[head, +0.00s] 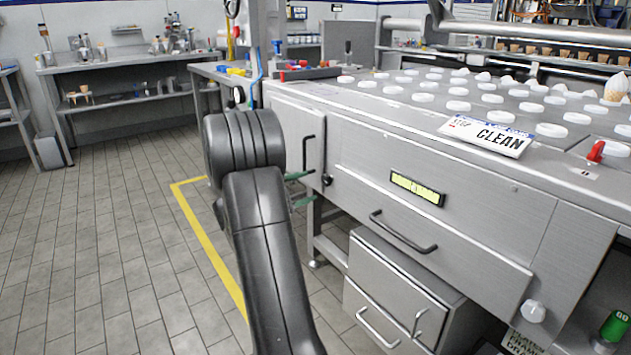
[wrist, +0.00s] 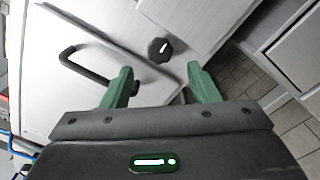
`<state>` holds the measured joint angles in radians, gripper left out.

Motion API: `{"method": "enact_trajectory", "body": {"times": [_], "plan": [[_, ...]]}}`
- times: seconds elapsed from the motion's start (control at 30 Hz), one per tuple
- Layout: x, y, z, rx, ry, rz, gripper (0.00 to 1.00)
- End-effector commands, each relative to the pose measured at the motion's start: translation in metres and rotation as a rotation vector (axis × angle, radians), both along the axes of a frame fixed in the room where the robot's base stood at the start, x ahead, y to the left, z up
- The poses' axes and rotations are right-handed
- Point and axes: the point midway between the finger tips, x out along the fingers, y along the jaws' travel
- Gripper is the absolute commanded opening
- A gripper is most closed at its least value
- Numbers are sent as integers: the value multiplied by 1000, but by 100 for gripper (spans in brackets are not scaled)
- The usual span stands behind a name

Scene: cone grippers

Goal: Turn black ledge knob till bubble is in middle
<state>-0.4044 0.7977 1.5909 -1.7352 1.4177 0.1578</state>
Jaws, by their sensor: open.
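The black ledge knob (head: 327,180) sits on the front of the steel machine, near its left corner. In the wrist view the knob (wrist: 159,49) is round and dark with a white mark on its face. My gripper (head: 303,188) has green fingers and is open just left of the knob. In the wrist view the open fingers (wrist: 160,80) point toward the knob, which lies beyond the tips and roughly between them, apparently untouched. The yellow-green level vial (head: 417,189) is set in the front panel; its bubble is too small to place surely.
A black handle (wrist: 85,65) stands out beside the knob in the wrist view. A drawer handle (head: 403,232) is below the vial. A white dial (head: 533,311) is at lower right. White lids and a CLEAN sign (head: 488,135) lie on top. Tiled floor (head: 120,260) is clear at left.

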Motion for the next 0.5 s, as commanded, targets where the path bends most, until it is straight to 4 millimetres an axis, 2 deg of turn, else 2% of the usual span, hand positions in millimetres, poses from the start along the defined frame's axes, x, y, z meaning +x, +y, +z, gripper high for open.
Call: {"method": "enact_trajectory", "body": {"times": [0.03, 0.2, 0.33, 0.5], "plan": [[-7, 12, 4, -2, 1, 6, 54], [-29, 41, 2, -2, 1, 4, 54], [-41, 57, 2, -1, 1, 3, 54], [-49, 68, 0, 0, 1, 1, 54]]}}
